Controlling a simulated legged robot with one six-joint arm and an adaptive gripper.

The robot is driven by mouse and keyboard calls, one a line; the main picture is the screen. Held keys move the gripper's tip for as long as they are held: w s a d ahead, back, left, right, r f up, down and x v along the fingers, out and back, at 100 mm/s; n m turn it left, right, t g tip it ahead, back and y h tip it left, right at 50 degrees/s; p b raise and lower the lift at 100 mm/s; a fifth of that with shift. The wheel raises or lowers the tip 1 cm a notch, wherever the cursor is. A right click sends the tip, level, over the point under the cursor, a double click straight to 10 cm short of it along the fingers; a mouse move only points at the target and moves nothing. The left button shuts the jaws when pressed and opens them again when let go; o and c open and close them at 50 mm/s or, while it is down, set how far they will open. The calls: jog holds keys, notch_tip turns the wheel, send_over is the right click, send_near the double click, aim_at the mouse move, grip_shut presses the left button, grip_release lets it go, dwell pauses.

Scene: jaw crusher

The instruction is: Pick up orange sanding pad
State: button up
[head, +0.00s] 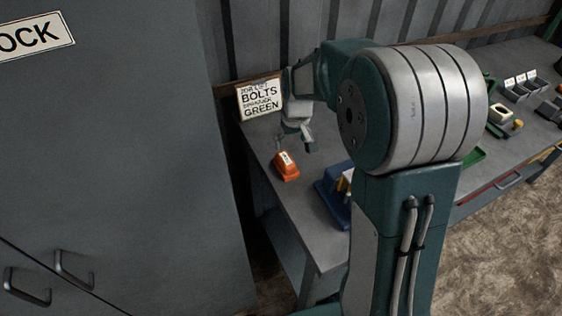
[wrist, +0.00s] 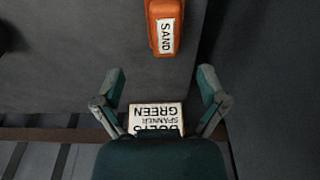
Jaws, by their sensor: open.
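The orange sanding pad (head: 286,167) lies on the grey workbench near its left end. It has a white label, which reads "SAND" in the wrist view (wrist: 163,27), where the pad is at the top centre, cut by the frame edge. My gripper (head: 296,146) is above the bench, just behind the pad in the head view. In the wrist view my gripper (wrist: 158,80) has its two fingers spread wide, with nothing between them. The pad is beyond the fingertips, apart from them.
A sign reading "BOLTS SPANNER GREEN" (head: 260,98) leans at the back of the bench (head: 318,230). A blue bin (head: 332,199) stands right of the pad. A tall grey cabinet (head: 120,160) stands left. Trays and small parts (head: 518,88) fill the bench's far right.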

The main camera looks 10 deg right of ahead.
aim_at(285, 159)
jog(key=f, duration=0.2)
jog(key=shift+w+d+f, duration=0.15)
jog(key=shift+d+f, duration=0.15)
jog(key=shift+f, duration=0.05)
jog(key=f, duration=0.1)
jog(key=a+f, duration=0.1)
jog(key=f, duration=0.1)
jog(key=a+f, duration=0.1)
jog(key=f, duration=0.1)
jog(key=shift+w, duration=0.4)
jog(key=shift+d+f, duration=0.15)
jog(key=shift+f, duration=0.2)
jog(key=shift+d, duration=0.2)
jog(key=c, duration=1.1)
jog(key=shift+a, duration=0.2)
grip_shut()
